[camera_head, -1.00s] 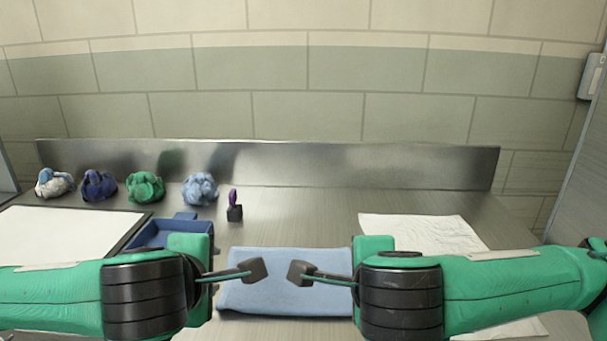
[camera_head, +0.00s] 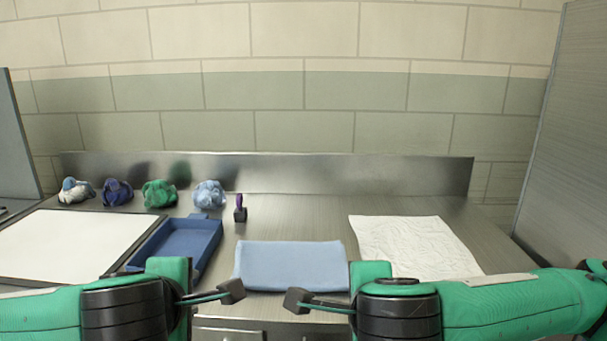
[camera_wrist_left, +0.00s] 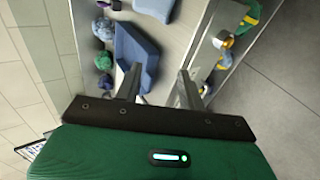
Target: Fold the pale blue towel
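The pale blue towel (camera_head: 290,263) lies on the metal counter near its front edge as a flat, neat rectangle with a thick front edge, so it looks layered. Part of it shows at the top of the left wrist view (camera_wrist_left: 156,9). My left gripper (camera_head: 231,291) is just in front of the towel's left corner, apart from it. In the left wrist view its two fingers (camera_wrist_left: 159,73) stand apart with nothing between them. My right gripper (camera_head: 297,299) is in front of the towel's front edge and is seen side-on, so its opening is hidden.
A blue tray (camera_head: 178,246) stands left of the towel, beside a white board (camera_head: 62,243). Several crumpled cloths (camera_head: 160,193) line the back left, near a small dark holder (camera_head: 240,214). A wrinkled white cloth (camera_head: 412,245) lies to the right. The counter behind the towel is clear.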

